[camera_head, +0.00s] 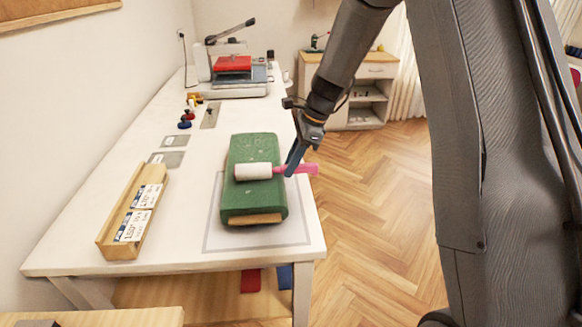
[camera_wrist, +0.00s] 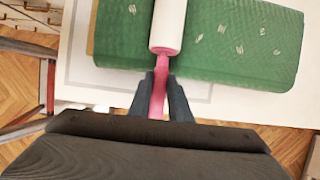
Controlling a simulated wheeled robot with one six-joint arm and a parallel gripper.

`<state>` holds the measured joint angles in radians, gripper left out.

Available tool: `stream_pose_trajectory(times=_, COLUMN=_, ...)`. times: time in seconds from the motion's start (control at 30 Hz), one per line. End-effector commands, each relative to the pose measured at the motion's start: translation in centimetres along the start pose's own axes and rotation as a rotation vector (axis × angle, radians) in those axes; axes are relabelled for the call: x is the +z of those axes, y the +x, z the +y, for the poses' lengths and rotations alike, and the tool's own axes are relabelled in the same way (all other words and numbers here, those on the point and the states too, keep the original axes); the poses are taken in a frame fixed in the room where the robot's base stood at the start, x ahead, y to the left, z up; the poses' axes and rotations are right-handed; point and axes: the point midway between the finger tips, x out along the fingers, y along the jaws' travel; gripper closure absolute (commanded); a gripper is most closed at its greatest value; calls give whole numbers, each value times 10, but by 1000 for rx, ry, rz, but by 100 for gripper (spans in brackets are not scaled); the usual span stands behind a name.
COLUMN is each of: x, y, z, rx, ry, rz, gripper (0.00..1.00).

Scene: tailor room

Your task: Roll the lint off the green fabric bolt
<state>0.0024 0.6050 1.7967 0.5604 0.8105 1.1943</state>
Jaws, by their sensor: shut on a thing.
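The green fabric bolt (camera_head: 258,199) lies on a pale grey outlined mat (camera_head: 297,230) on the white table, with a wooden board end showing at its near side. White lint flecks show on its top, clearest in the wrist view on the bolt's right part (camera_wrist: 245,45). My gripper (camera_head: 294,168) is shut on the pink handle of the lint roller (camera_head: 253,172), as the wrist view also shows at my gripper (camera_wrist: 159,98). The roller's white cylinder (camera_wrist: 168,22) lies over the bolt's top and appears to touch it. The handle points right, past the bolt's edge.
A wooden tray (camera_head: 110,236) with labelled packets stands left of the bolt. Grey plates (camera_head: 174,141), small coloured spools (camera_head: 185,122) and a press with a red pad (camera_head: 232,66) sit farther back. The table's right edge is close to the bolt. A wooden cabinet (camera_head: 376,71) stands behind.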

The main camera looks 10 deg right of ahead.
Motion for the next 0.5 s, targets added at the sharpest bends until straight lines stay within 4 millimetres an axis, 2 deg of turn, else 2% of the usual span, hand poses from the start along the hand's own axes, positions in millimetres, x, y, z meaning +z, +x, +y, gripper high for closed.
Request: stream_pose_trajectory(times=0.5, x=0, y=0, z=-7, rx=1, ry=1, rz=0, gripper=100)
